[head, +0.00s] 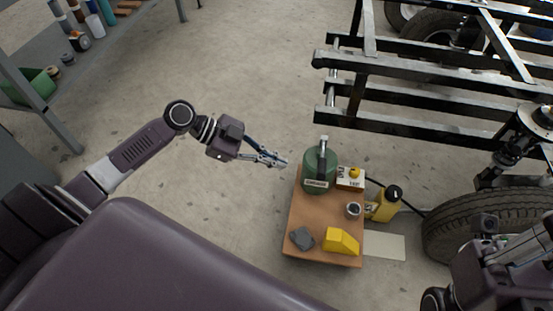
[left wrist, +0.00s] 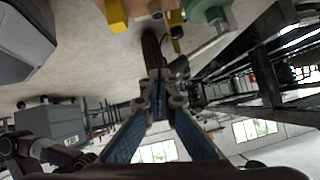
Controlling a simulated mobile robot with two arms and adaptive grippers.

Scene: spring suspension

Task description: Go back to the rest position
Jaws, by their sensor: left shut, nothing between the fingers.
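My left gripper (head: 283,162) reaches out from the left over the floor, just left of the small brown table in the head view. Its thin fingers are together with nothing between them. In the left wrist view the same gripper (left wrist: 157,82) shows its two blue-padded fingers meeting at the tips. Part of my right arm (head: 500,268) shows at the lower right, in front of the wheel. I cannot make out its fingers there.
The brown table (head: 316,225) holds a green canister (head: 319,170), a yellow block (head: 341,241), a dark grey lump (head: 302,238) and small parts. A black frame (head: 430,75) and tyre (head: 465,222) stand right. A shelf (head: 55,125) is at the upper left. Floor between is clear.

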